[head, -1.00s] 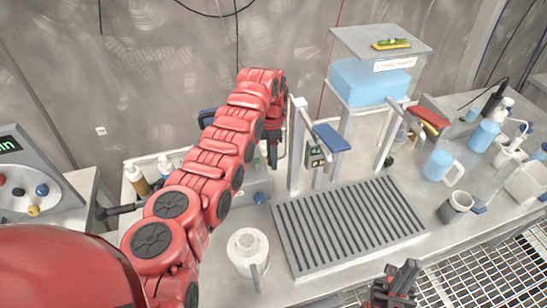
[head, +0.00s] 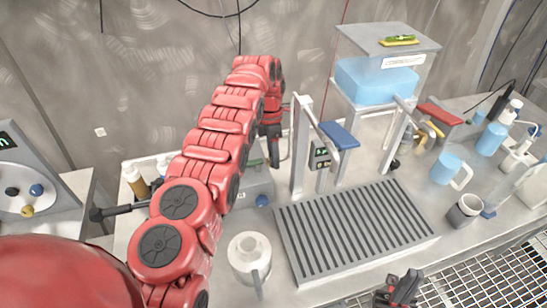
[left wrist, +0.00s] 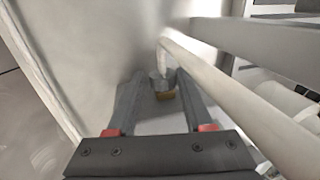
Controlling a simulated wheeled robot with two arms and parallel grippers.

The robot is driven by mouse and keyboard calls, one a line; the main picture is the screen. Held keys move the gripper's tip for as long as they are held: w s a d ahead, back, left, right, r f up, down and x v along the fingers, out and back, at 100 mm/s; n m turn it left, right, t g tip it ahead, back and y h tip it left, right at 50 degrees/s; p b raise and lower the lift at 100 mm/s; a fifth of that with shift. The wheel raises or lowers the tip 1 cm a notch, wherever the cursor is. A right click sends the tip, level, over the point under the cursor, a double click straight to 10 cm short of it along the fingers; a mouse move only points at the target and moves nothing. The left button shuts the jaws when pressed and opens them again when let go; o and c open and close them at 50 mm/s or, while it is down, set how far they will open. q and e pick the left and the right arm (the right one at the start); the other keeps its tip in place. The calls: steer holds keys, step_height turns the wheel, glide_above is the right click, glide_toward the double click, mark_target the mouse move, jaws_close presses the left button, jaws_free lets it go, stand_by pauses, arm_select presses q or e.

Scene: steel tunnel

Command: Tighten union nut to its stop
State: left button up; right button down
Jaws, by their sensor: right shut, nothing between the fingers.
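In the left wrist view, a small grey nut (left wrist: 160,82) sits at the bent end of a pale pipe (left wrist: 235,85), with a brass-coloured part (left wrist: 165,96) just below it. The two dark fingers of my left gripper (left wrist: 162,76) stand on either side of the nut at their tips. I cannot tell whether they touch it. In the head view my left gripper (head: 273,152) points down behind the drip grate, left of the grey post, and the nut is hidden there. My right gripper (head: 402,284) is shut and empty at the front edge of the counter.
A slatted drip grate (head: 350,232) lies mid-counter. A grey post (head: 300,150) with a blue-topped lever (head: 339,135) stands close right of my left gripper. A white jug (head: 249,254) is in front. A blue water tank (head: 376,82) stands behind; cups and bottles crowd the right.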

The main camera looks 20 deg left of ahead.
arm_select(q)
steer(key=o, duration=0.3)
steer(key=shift+w+f, duration=0.1)
steer(key=shift+o, duration=0.2)
steer(key=shift+d, duration=0.15)
